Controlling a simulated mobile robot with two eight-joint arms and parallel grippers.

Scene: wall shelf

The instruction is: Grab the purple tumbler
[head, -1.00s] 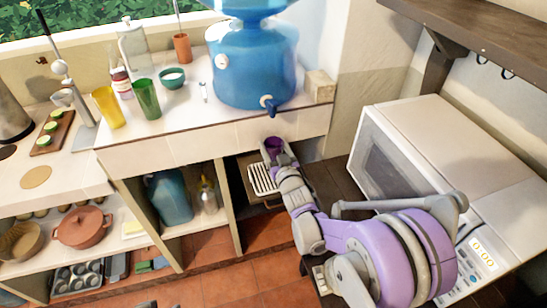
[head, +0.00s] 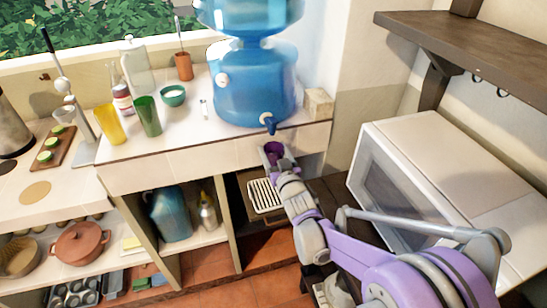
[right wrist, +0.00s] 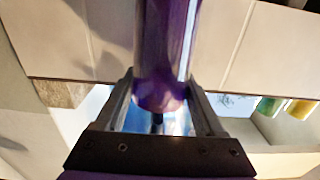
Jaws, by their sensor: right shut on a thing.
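The purple tumbler (head: 275,150) is a dark purple cup. It shows small in the head view, at the tip of my right arm, in front of the tiled counter edge and below the blue dispenser's tap. My right gripper (right wrist: 160,110) is shut on the tumbler (right wrist: 165,50), which stands out between its two fingers in the right wrist view. In the head view, my right gripper (head: 274,158) hides part of the tumbler. My left gripper is not in view.
A blue water dispenser (head: 254,85) stands on the counter with its tap over the front edge. A green glass (head: 148,116) and a yellow glass (head: 110,125) stand to the left. A white microwave (head: 430,170) is on the right, under a wooden shelf (head: 460,40).

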